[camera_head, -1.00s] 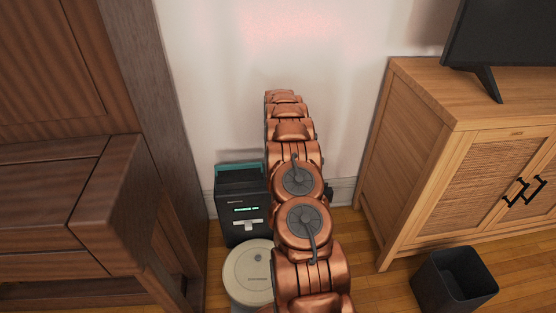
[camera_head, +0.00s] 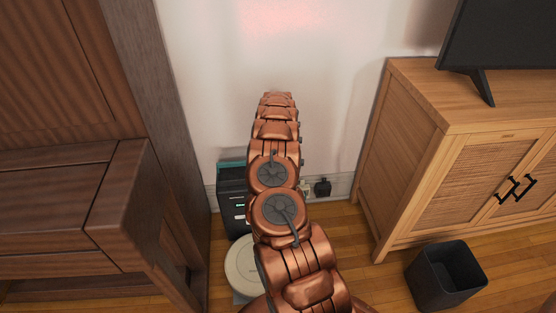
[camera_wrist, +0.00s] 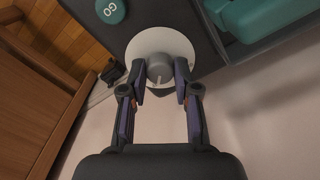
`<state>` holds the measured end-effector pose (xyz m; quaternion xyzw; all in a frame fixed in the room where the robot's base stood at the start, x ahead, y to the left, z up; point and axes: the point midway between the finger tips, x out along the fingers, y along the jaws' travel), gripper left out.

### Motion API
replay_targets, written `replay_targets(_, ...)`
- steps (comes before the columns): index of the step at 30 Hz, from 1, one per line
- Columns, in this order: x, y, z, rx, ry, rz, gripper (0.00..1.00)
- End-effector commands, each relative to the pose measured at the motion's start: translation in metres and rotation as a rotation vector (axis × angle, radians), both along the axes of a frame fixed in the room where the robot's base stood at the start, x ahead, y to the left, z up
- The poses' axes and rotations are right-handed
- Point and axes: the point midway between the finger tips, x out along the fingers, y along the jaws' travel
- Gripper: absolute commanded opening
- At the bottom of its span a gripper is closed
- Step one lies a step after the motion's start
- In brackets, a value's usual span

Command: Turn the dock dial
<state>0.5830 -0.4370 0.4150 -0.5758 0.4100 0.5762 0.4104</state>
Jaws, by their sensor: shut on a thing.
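The dock (camera_head: 233,203) is a dark box with a teal top edge, standing against the wall and partly hidden behind my arm in the head view. In the wrist view its dark face (camera_wrist: 84,14) carries a teal GO button (camera_wrist: 111,11) and a grey dial knob (camera_wrist: 160,68) on a round white plate (camera_wrist: 150,43). My gripper (camera_wrist: 161,89) has its two fingers on either side of the knob, shut on it. The gripper itself is hidden in the head view.
A round cream robot vacuum (camera_head: 243,265) sits in front of the dock. A wooden cabinet (camera_head: 100,210) stands close on the left. A wooden sideboard (camera_head: 440,150) and a black bin (camera_head: 446,276) are on the right. Small items at a wall outlet (camera_head: 322,187) show beside my arm.

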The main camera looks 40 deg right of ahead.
Motion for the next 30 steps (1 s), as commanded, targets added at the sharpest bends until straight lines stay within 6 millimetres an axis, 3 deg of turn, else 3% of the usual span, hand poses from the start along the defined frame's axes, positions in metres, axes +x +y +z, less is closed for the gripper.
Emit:
replay_targets(14, -0.0034, -0.004, -0.0002, -0.003, 0.002, -0.021, 0.0)
replay_targets(15, -0.0034, -0.0042, -0.0002, -0.004, 0.002, -0.021, 0.31)
replay_targets(22, -0.0015, -0.002, 0.0, -0.003, 0.001, -0.018, 0.55)
replay_targets(30, -0.0004, -0.0007, 0.0001, -0.001, 0.001, -0.016, 0.56)
